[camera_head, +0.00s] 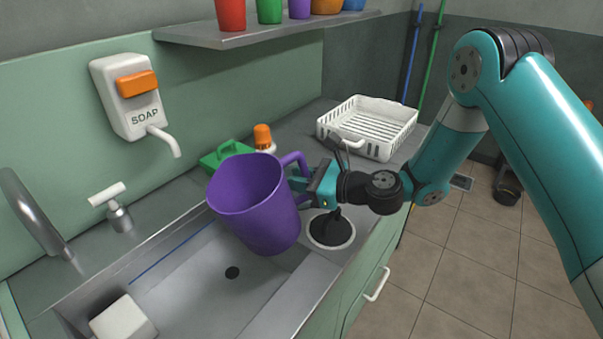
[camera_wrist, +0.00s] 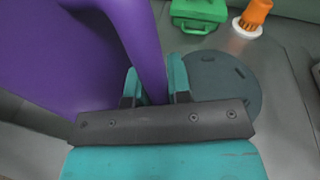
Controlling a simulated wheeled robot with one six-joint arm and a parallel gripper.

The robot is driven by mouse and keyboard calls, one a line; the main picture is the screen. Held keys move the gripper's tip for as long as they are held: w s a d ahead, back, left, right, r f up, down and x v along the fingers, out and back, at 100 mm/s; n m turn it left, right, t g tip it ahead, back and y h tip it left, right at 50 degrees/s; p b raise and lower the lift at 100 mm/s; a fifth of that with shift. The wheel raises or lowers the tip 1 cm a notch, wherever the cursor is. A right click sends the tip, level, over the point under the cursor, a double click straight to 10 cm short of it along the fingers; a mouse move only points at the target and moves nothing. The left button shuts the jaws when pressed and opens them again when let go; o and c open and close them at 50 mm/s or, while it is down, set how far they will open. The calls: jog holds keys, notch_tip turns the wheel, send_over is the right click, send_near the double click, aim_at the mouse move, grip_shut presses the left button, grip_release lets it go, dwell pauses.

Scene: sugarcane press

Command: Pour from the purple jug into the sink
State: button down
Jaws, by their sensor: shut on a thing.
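The purple jug (camera_head: 258,215) is held over the sink (camera_head: 190,286), tilted a little with its open top toward the upper left. No liquid shows leaving it, and its contents cannot be made out. My gripper (camera_head: 302,186) is shut on the jug's handle, on the right side of the jug. In the wrist view the two fingers of my gripper (camera_wrist: 155,85) close around the handle, and the purple jug (camera_wrist: 60,55) fills the left side.
A white block (camera_head: 122,318) lies at the sink's near left. A tap (camera_head: 35,215) and soap dispenser (camera_head: 130,95) are at left. A green caddy (camera_head: 225,154), an orange-topped brush (camera_head: 263,137) and a white rack (camera_head: 367,125) stand behind. A shelf (camera_head: 265,30) with cups hangs above.

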aim_at(285, 164)
jog(key=r+p, duration=0.1)
jog(key=a+r+n+h+p, duration=0.1)
jog(key=p, duration=0.1)
jog(key=r+n+p, duration=0.1)
jog(key=shift+s+a+r+h, duration=0.15)
jog(key=shift+s+r+h, duration=0.15)
jog(key=shift+r, duration=0.1)
jog(key=a+p, duration=0.1)
jog(key=p, duration=0.1)
jog(key=s+r+n+h+p, duration=0.1)
jog(key=shift+a+r+p, duration=0.3)
jog(key=shift+a+p, duration=0.1)
jog(key=a+p, duration=0.1)
jog(key=s+r+n+h+p, duration=0.1)
jog(key=p, duration=0.1)
jog(key=shift+a+p, duration=0.3)
jog(key=shift+a, duration=0.1)
jog(key=shift+w+f, duration=0.1)
jog(key=shift+f, duration=0.2)
jog(key=shift+s+a+r+n+h+p, duration=0.55)
jog(key=shift+a+h+p, duration=0.2)
jog(key=shift+p, duration=1.2)
jog(key=shift+s+a, duration=0.1)
jog(key=shift+s+a+n+p, duration=0.1)
jog(key=shift+a+n+p, duration=0.15)
jog(key=shift+p, duration=0.5)
jog(key=shift+s+a+p, duration=0.1)
jog(key=shift+a+p, duration=0.05)
jog(key=shift+p, duration=0.3)
